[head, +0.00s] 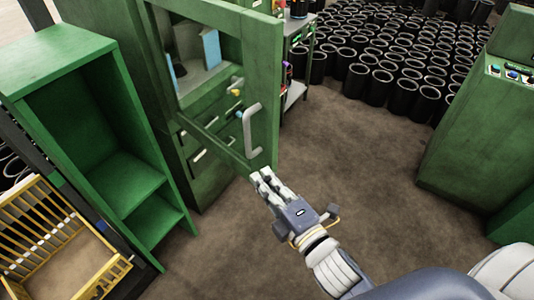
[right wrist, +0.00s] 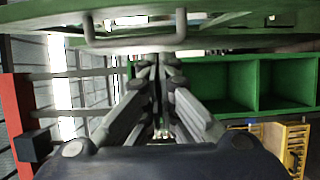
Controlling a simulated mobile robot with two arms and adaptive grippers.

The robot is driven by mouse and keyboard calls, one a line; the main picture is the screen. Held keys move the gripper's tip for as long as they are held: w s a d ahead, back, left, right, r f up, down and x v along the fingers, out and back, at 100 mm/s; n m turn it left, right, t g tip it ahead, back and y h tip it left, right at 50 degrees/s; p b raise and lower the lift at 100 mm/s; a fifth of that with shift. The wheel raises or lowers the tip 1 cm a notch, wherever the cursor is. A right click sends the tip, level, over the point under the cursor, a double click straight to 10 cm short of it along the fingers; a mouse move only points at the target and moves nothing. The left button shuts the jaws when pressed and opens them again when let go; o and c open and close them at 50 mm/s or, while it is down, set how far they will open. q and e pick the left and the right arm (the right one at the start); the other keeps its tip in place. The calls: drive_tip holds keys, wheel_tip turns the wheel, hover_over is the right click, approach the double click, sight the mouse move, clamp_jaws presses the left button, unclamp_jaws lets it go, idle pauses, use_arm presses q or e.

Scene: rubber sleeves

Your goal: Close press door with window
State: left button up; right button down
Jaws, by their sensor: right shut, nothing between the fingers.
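The press door (head: 263,70) is a green frame with a window and stands swung open from the green press (head: 190,165). Its grey bar handle (head: 252,132) is on the frame's outer side. My right gripper (head: 264,176) is shut and empty, with its fingertips close to the door's lower corner, below the handle. In the right wrist view the shut fingers (right wrist: 160,62) point at the door's edge (right wrist: 240,42), and the handle (right wrist: 135,44) crosses just beyond the tips. I cannot tell whether they touch the door. My left gripper is not in view.
An empty green shelf cabinet (head: 125,180) stands left of the press, with a yellow slatted crate (head: 50,225) near it. A green console (head: 480,130) with buttons is at the right. Several black rubber sleeves (head: 380,60) fill the back. The brown floor between is clear.

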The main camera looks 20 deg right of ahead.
sight(268, 158)
use_arm(q)
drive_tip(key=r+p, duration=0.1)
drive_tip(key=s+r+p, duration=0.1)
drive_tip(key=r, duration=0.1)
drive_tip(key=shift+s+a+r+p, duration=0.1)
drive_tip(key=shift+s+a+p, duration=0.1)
drive_tip(key=shift+p, duration=0.15)
use_arm(e)
drive_tip(key=w+d, duration=0.1)
drive_tip(key=w, duration=0.3)
drive_tip(key=w+d, duration=0.1)
drive_tip(key=w, duration=0.1)
drive_tip(key=shift+d, duration=0.3)
